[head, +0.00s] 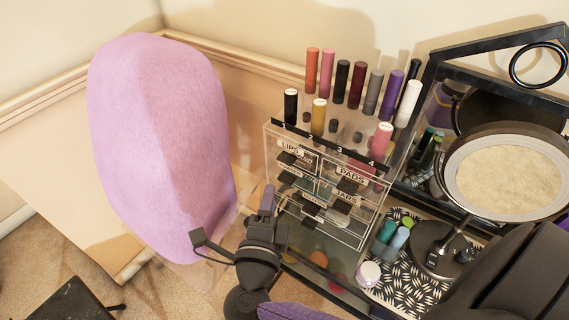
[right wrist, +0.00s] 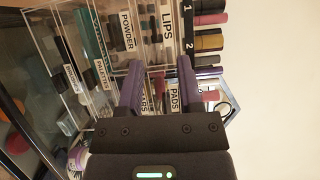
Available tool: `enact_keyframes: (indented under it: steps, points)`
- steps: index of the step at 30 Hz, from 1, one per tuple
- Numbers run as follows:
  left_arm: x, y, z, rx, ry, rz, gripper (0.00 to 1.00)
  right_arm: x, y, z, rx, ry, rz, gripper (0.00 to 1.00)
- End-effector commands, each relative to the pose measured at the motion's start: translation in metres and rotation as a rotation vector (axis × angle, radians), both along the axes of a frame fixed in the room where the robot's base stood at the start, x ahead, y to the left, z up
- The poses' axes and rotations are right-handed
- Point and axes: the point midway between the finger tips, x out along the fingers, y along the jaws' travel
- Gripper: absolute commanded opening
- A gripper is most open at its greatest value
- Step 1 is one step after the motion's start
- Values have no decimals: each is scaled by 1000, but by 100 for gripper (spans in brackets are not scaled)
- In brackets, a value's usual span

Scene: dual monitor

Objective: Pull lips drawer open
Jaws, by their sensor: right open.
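The clear acrylic organizer (head: 330,190) stands on the table with rows of small labelled drawers. The LIPS drawer (head: 290,148) is at its top left and looks closed; its LIPS label (right wrist: 167,26) also shows at the top of the right wrist view. My right gripper (head: 267,203) is in front of the organizer's left side, below the LIPS drawer. In the right wrist view its two purple fingers (right wrist: 160,72) are apart with nothing held between them. They point at the drawer fronts near the PADS label (right wrist: 174,98). Whether they touch is unclear. My left gripper is not in view.
Several lipstick tubes (head: 358,84) stand on top of the organizer. A round mirror (head: 508,172) and a patterned tray (head: 400,290) with small jars are to the right. A large lilac chair back (head: 160,145) fills the left.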

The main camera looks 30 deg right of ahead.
Motion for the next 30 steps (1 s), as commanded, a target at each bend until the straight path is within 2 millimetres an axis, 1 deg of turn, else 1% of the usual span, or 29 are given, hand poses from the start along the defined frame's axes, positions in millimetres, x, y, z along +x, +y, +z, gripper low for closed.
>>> enact_keyframes:
  steps: [2,4,12,15,19,25,26,27,29,30]
  points:
    - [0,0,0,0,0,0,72,-2,-6,-6,19,22,-44,46]
    - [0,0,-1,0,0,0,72,3,-13,-8,22,26,-56,46]
    - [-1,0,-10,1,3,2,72,47,-58,-8,18,24,-55,46]
    - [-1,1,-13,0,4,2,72,58,-69,-8,21,25,-55,46]
    - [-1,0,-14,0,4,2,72,65,-76,-8,23,25,-54,46]
    - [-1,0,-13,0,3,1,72,65,-76,-7,23,26,-54,46]
    - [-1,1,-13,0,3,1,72,65,-76,-7,23,26,-54,43]
    - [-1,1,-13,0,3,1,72,65,-76,-7,23,26,-54,35]
    - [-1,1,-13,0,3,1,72,65,-76,-7,23,25,-54,22]
    - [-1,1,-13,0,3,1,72,65,-76,-7,23,25,-54,14]
